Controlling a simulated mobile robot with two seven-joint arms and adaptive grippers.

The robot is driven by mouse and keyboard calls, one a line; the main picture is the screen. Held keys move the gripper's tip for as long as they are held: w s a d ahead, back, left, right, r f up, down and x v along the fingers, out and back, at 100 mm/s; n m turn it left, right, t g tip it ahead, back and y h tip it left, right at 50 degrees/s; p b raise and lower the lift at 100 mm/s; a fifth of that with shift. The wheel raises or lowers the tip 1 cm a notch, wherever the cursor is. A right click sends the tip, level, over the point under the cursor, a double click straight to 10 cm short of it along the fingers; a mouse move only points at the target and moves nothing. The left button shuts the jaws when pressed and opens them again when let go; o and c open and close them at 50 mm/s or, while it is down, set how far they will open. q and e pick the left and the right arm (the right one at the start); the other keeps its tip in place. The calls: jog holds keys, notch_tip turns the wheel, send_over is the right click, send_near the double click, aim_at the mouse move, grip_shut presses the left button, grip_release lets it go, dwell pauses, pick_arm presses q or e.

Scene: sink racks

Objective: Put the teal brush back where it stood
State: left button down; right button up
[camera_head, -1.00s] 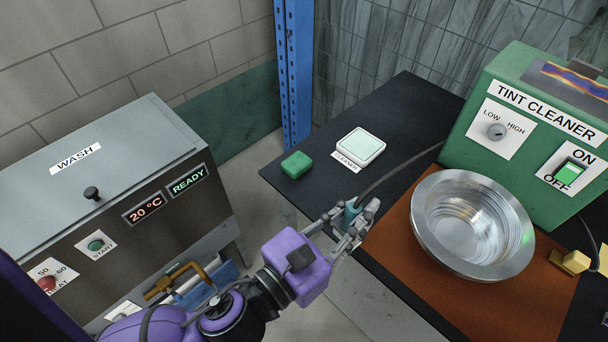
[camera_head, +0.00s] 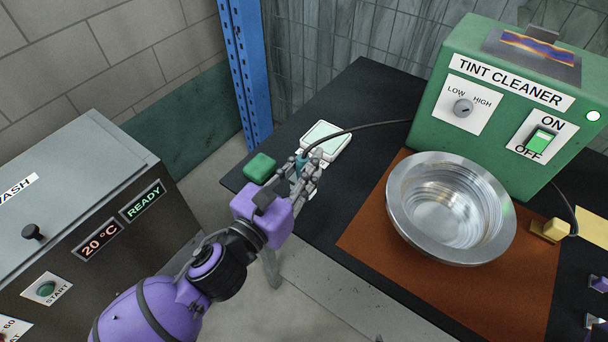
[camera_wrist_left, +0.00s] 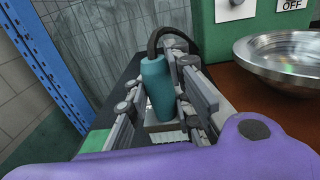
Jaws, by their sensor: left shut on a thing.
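The teal brush (camera_head: 301,161) is in my left gripper (camera_head: 306,172), its handle upright between the fingers in the left wrist view (camera_wrist_left: 157,90). A black cable runs from the brush's top toward the green tint cleaner. In the wrist view, a pale piece of the pad shows below the brush. I cannot tell whether the brush touches it.
A green block (camera_head: 260,167) lies left of the pad on the black bench. A metal bowl (camera_head: 400,215) stands on the brown mat at right, before the green tint cleaner box (camera_head: 480,145). The blue post (camera_head: 246,80) rises behind the bench; the wash unit (camera_head: 75,165) is at left.

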pick_arm(q)
jog(key=shift+w+f, duration=0.55)
jog(key=shift+f, duration=0.1)
jog(key=f, duration=0.2)
jog(key=f+b, duration=0.1)
jog(key=shift+w+f, duration=0.35)
jog(key=shift+f, duration=0.05)
pick_arm(e)
jog(key=shift+s+f, duration=0.75)
jog(key=shift+f, duration=0.15)
pick_arm(q)
jog(key=shift+f, duration=0.1)
jog(key=c, duration=2)
grip_release()
jog(key=shift+f, duration=0.1)
jog(key=o, duration=0.4)
jog(key=shift+o, duration=0.2)
